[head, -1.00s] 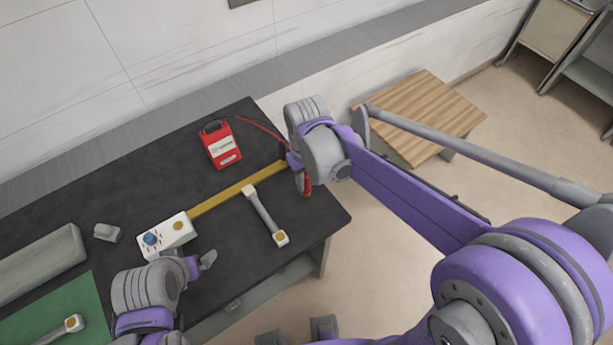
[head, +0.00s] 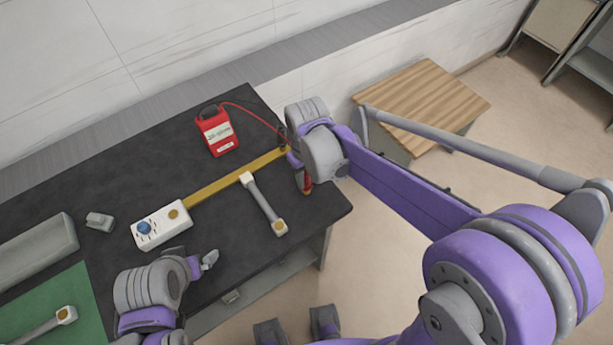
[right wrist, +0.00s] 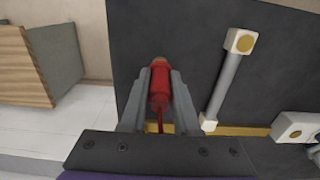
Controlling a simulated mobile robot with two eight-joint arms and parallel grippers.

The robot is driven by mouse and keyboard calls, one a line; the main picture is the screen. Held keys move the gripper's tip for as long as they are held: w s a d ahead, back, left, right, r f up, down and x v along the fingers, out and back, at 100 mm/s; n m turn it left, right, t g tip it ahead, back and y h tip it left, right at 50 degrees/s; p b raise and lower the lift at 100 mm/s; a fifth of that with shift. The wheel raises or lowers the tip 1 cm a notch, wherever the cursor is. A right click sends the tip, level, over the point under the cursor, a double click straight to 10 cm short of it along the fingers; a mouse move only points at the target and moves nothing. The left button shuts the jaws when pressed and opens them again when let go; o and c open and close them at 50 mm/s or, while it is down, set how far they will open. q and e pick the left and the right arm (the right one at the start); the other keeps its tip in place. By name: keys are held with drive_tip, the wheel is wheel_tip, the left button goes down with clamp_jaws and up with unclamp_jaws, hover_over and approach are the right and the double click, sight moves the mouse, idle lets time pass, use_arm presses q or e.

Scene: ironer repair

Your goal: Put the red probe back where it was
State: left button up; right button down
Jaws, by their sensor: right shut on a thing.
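The red probe (head: 307,183) is held upright in my right gripper (head: 304,184) near the right end of the dark bench. In the right wrist view the probe (right wrist: 160,86) sits between the two grey fingers of the gripper (right wrist: 160,95), which are shut on it. Its orange-brown tip points away from the wrist, over the dark bench top near its edge. A thin red lead runs from the probe to the red meter (head: 217,134) at the back of the bench. My left gripper (head: 208,260) is over the bench's front edge; its jaw gap is unclear.
A yellow strip (head: 228,182) joins a white control box (head: 161,227) on the bench (head: 120,170). A grey bar with white ends (head: 262,204) lies near the front edge. A small grey block (head: 100,221) is at left. A wooden-topped table (head: 425,105) stands right.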

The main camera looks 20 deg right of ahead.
use_arm(q)
drive_tip(key=shift+s+f+b, duration=0.15)
drive_tip(key=shift+f+b, duration=0.35)
drive_tip(key=shift+f, duration=0.05)
use_arm(e)
drive_tip(key=shift+f, duration=0.7)
drive_tip(key=c, duration=0.6)
unclamp_jaws()
drive_tip(key=shift+o, duration=0.2)
drive_tip(key=shift+r, duration=0.1)
wheel_tip(320, 180, up, 11)
drive_tip(key=shift+f+p, duration=0.15)
drive_tip(key=shift+p, duration=0.4)
use_arm(q)
drive_tip(key=shift+r, duration=0.6)
drive_tip(key=shift+w+r+p, duration=0.2)
drive_tip(key=shift+r+p, duration=0.2)
drive_tip(key=shift+r, duration=0.15)
drive_tip(key=shift+w+r+p, duration=0.2)
drive_tip(key=shift+r+p, duration=0.2)
drive_tip(key=shift+r, duration=0.1)
use_arm(e)
drive_tip(key=s+d+f+m+t, duration=0.2)
drive_tip(key=s+d, duration=0.1)
drive_tip(key=s, duration=0.4)
drive_tip(key=s+d+f+m+t, duration=0.2)
drive_tip(key=s+d+f+t, duration=0.1)
drive_tip(key=s, duration=0.4)
drive_tip(key=shift+d, duration=0.3)
